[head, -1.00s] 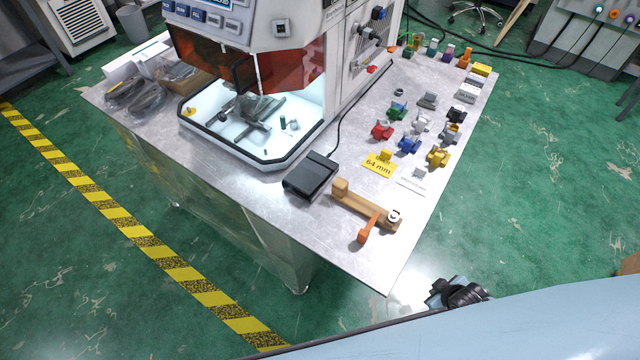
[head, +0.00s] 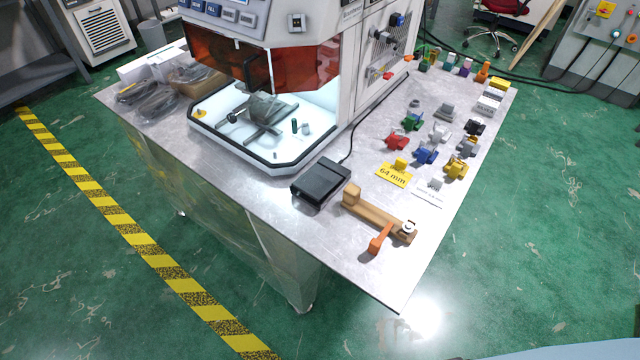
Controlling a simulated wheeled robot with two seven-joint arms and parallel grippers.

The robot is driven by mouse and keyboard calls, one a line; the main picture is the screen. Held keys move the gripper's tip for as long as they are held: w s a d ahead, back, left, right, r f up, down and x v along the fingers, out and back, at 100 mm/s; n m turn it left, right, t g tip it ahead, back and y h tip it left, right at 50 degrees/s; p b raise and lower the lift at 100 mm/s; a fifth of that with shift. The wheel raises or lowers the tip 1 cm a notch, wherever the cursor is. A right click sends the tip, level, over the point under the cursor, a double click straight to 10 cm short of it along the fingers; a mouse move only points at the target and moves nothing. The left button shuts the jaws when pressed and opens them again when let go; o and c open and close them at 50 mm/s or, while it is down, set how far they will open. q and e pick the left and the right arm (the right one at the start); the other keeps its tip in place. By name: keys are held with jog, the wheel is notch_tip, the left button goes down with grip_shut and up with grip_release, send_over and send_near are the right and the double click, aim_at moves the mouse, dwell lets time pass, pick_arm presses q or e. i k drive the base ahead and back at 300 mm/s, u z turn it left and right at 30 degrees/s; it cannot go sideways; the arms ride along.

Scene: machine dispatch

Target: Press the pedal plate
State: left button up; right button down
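The pedal plate (head: 321,182) is a black, box-like foot pedal. It lies on the grey metal table in front of the machine, in the middle of the head view. A black cable runs from it up along the machine's side. Neither of my grippers shows in the head view, so nothing of mine touches the pedal.
The machine (head: 262,100) with orange shields and a lit white tray stands behind the pedal. A wooden bar with an orange handle (head: 378,240) lies to its right. Several coloured clamps and a yellow "64 mm" card (head: 393,175) lie farther right. The table's near edge is clear.

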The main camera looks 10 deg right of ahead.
aim_at(318, 181)
jog(key=k, duration=0.45)
jog(key=u, duration=1.25)
jog(key=i, duration=0.85)
jog(key=z, duration=1.7)
